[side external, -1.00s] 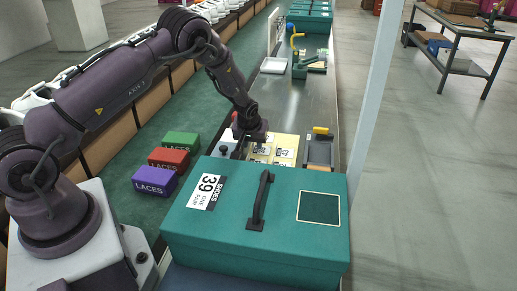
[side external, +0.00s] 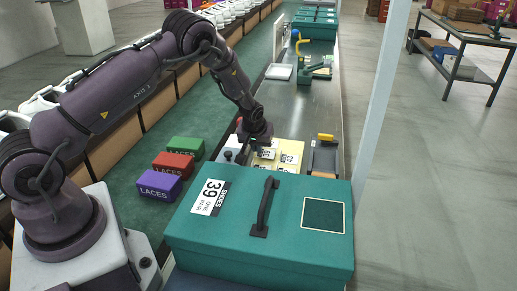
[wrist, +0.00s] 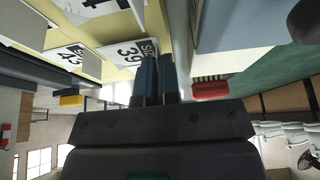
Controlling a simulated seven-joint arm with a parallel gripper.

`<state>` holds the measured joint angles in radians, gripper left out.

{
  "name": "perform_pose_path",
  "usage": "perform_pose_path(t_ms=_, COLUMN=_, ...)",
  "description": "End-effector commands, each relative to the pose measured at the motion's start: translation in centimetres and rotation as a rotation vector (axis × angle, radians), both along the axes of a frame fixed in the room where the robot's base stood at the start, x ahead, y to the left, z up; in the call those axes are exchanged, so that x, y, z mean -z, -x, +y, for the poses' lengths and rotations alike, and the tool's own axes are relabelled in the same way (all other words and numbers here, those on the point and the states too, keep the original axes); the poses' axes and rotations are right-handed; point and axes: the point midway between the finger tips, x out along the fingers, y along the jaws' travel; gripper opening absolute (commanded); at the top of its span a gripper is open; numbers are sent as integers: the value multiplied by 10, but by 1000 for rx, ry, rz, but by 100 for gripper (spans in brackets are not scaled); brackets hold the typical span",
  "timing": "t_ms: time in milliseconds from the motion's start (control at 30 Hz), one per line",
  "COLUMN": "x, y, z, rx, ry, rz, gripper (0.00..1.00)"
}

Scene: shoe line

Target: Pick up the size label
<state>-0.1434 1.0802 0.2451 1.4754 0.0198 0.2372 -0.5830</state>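The size label (wrist: 125,52), white with black "39", shows in the wrist view beside the fingers of my gripper (wrist: 159,75). The fingers are together with only a thin gap, closed at the label's edge; the gripped part is hidden between them. In the side view my gripper (side external: 253,147) is low over the left part of the yellow label sheet (side external: 292,146), with the size label (side external: 266,154) just right of it. I cannot tell whether the label touches the sheet. Other labels (wrist: 66,55) lie on the sheet, with pale upright tabs.
A teal shoe box (side external: 265,255) with a black handle stands in front. Green, red and purple laces boxes (side external: 172,163) sit on the left belt. A dark tray with a yellow-handled item (side external: 324,155) lies right of the sheet. The metal belt behind has free room.

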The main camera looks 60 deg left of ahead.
Motion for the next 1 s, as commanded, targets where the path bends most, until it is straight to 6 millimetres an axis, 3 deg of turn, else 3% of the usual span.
perform_pose_path(t_ms=167, x=-29, y=3, z=-2, rx=1, ry=0, rz=-3, gripper=0)
perform_pose_path(t_ms=433, x=-88, y=50, z=-21, rx=1, ry=1, rz=-4, gripper=0)
perform_pose_path(t_ms=700, x=-109, y=104, z=-42, rx=2, ry=1, rz=-1, gripper=0)
perform_pose_path(t_ms=1000, x=-121, y=130, z=-51, rx=1, ry=0, rz=0, gripper=0)
